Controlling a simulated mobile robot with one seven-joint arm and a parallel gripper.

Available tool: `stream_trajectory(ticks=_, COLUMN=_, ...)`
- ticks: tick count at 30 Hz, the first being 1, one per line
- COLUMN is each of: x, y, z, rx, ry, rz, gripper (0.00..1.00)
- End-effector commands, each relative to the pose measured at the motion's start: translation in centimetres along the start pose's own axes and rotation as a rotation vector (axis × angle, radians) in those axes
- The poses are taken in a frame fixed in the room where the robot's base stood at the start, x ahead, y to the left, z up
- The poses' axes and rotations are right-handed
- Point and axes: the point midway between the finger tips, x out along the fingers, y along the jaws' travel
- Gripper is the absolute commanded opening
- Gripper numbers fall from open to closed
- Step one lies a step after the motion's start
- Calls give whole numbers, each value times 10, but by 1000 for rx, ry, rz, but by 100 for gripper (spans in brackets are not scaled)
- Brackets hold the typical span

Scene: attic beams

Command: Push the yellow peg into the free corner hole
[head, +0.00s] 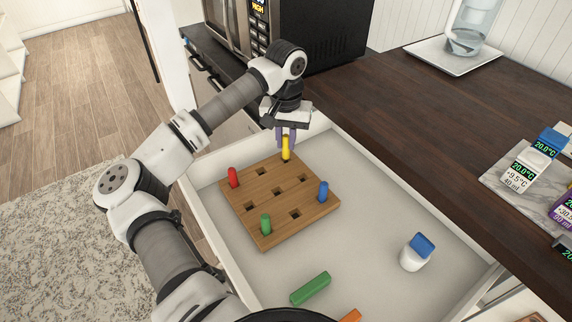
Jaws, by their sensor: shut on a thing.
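The yellow peg (286,148) stands upright at the far corner of the wooden peg board (271,237). My gripper (287,134) is above that corner, pointing down, and is shut on the peg's upper part. The peg's lower end meets the corner hole; I cannot tell how deep it sits. A red peg (233,177) stands in the left corner, a blue peg (323,190) in the right corner and a green peg (265,224) in the near corner. The holes between the corners and in the middle are empty.
The board lies in an open white drawer (379,200). A green block (310,288), an orange piece (350,316) and a white bottle with a blue cap (412,258) lie nearer. The dark countertop (430,120) and a microwave (320,35) border the drawer.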

Motion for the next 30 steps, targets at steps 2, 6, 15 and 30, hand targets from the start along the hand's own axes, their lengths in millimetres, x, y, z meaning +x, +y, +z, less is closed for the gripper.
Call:
stream_trajectory(ticks=2, x=0, y=0, z=0, rx=0, ry=0, rz=0, gripper=0)
stream_trajectory(ticks=6, x=0, y=0, z=0, rx=0, ry=0, rz=0, gripper=0)
stream_trajectory(ticks=15, x=2, y=0, z=0, rx=0, ry=0, rz=0, gripper=0)
stream_trajectory(ticks=30, x=10, y=0, z=0, rx=0, ry=0, rz=0, gripper=0)
